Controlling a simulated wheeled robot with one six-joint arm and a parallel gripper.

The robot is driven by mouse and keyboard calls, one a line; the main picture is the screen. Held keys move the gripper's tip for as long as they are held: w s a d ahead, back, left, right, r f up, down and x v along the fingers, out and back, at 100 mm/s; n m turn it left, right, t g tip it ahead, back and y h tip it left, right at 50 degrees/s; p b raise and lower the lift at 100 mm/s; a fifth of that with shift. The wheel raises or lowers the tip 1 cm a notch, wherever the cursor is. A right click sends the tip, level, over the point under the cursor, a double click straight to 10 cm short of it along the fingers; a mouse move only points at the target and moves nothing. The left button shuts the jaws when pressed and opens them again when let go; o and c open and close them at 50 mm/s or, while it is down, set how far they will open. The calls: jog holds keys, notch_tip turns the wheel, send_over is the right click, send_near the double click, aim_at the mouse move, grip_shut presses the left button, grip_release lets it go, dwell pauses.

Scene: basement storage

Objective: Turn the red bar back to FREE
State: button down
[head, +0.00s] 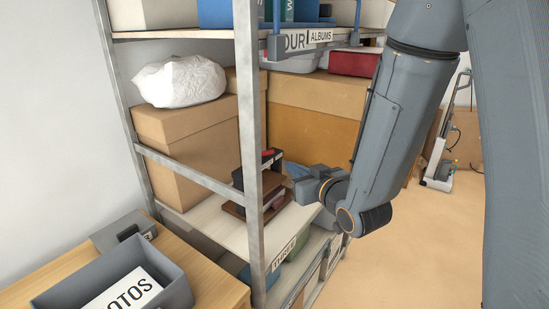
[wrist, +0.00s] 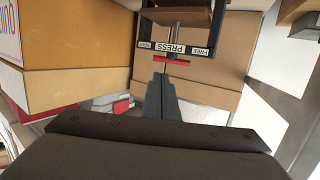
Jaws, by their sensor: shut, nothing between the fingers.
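The red bar (wrist: 172,61) shows in the wrist view, lying nearly crosswise at the end of a thin rod. Beside it is a dark strip with an upside-down PRESS label (wrist: 167,48). A small FREE label (wrist: 206,52) is at the strip's right end; a label at its left end (wrist: 143,44) is too small to read surely. In the head view the press (head: 262,180), brown boards in a dark frame with a bit of red on top, stands on the shelf. My gripper (wrist: 161,78) is shut and empty, its tips just short of the bar, apparently apart from it.
Cardboard boxes (head: 320,115) fill the shelf behind. A grey PHOTOS bin (head: 175,291) sits on a wooden table at lower left. Open floor (head: 430,250) lies right.

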jog(key=p+x, duration=0.1)
jog(key=x, duration=1.2)
jog(key=shift+w+f, duration=0.1)
jog(key=shift+w, duration=0.05)
